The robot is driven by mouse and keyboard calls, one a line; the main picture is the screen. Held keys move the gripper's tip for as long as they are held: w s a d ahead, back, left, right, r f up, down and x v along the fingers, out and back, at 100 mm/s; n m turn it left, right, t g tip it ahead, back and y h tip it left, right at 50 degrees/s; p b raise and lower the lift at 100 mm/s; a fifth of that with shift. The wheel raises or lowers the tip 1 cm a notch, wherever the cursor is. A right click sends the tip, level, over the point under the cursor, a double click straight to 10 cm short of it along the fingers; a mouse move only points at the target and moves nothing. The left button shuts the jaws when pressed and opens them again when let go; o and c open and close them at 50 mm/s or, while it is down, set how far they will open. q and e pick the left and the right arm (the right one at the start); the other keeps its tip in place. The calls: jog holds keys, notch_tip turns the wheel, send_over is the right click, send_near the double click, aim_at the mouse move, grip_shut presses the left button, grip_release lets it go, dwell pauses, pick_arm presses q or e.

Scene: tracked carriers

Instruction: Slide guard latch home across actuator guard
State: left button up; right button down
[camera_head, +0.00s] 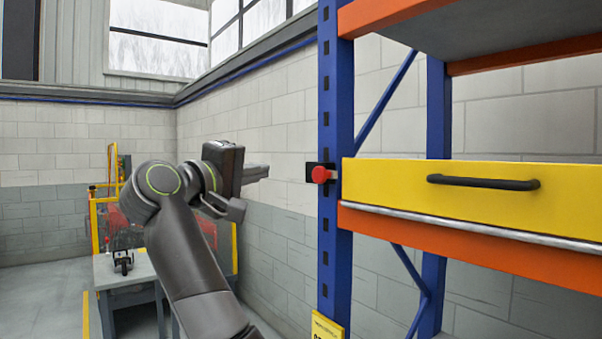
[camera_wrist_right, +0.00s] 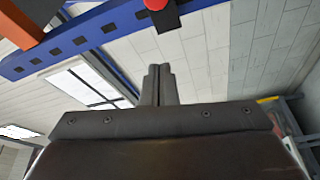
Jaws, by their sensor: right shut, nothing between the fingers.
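A red knob (camera_head: 320,175) on a small dark plate sits on the blue rack post, at the left end of a yellow panel (camera_head: 400,186) with a black bar handle (camera_head: 483,182). I take the knob as the guard latch and the panel as the actuator guard; no label confirms it. My right gripper (camera_head: 262,172) is shut and empty, left of the knob with a clear gap between them. In the right wrist view its fingers (camera_wrist_right: 159,72) are together, and the red knob (camera_wrist_right: 156,4) shows at the top edge, apart from them. My left gripper is not in view.
The blue post (camera_head: 336,90) and orange beams (camera_head: 470,245) of the rack frame the panel. A grey bench (camera_head: 125,272) with a small dark device stands at lower left near yellow frames. The space between gripper and post looks free.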

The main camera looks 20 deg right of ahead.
aim_at(319, 174)
jog(key=shift+w+d, duration=0.1)
jog(key=shift+w, duration=0.05)
jog(key=p+x, duration=0.1)
jog(key=x, duration=0.2)
jog(key=s+p+x, duration=0.1)
jog(key=p+x, duration=0.1)
jog(key=x, duration=0.1)
jog(key=d+p+x, duration=0.1)
jog(key=x, duration=0.2)
jog(key=shift+d+f+p, duration=0.2)
jog(key=shift+f+p, duration=0.05)
jog(key=shift+p, duration=0.1)
jog(key=shift+s+f, duration=0.1)
jog(key=shift+s, duration=0.6)
jog(key=shift+s+d+f+p, duration=0.2)
jog(key=shift+s+d+p, duration=0.1)
jog(key=shift+s, duration=0.1)
